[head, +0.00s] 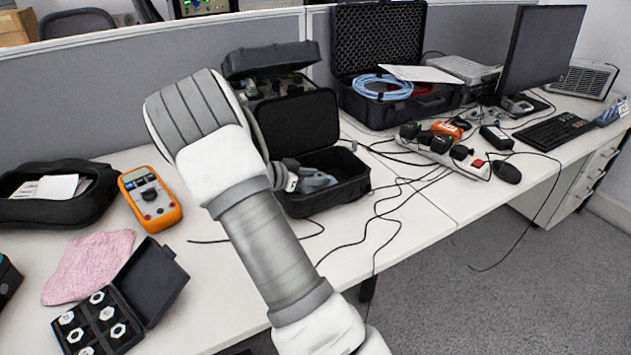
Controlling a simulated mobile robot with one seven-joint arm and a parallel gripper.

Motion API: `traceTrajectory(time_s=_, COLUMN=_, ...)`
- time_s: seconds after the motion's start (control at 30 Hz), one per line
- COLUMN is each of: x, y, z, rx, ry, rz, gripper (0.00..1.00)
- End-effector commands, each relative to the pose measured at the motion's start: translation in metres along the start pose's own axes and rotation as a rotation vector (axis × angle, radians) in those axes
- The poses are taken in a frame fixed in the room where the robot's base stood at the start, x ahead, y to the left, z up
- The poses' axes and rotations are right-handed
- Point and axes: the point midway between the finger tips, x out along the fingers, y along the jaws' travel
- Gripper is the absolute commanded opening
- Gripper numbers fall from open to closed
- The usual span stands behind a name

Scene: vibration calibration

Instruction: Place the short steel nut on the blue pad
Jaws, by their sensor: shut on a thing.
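Several pale hexagonal pieces that look like nuts (97,297) sit in the compartments of a small open black box (122,310) at the lower left of the head view. I cannot tell which of them, if any, is the short steel nut. I see no blue pad in this view. My arm rises from the bottom middle and bends over the table. My gripper does not show clearly; the arm hides the area behind it, so I cannot see what the jaws hold.
A pink cloth (88,266) and an orange meter (150,198) lie on the white table (225,265). A black pouch (60,208) is at the left. An open black case (345,185) stands behind my arm. Cables, a power strip (445,155) and a monitor (540,50) fill the right side.

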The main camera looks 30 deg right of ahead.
Motion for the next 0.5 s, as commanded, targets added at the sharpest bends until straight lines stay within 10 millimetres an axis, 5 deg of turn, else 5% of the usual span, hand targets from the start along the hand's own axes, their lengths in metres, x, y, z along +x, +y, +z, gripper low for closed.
traceTrajectory(time_s=0.37, x=0.0020, y=0.0001, z=0.0023, rx=0.003, ry=0.001, rz=0.000, gripper=0.00)
traceTrajectory(time_s=0.4, x=0.0018, y=0.0000, z=0.0025, rx=0.003, ry=0.000, rz=0.000, gripper=0.51)
traceTrajectory(time_s=0.5, x=0.0018, y=0.0000, z=0.0025, rx=0.003, ry=0.000, rz=0.000, gripper=0.69)
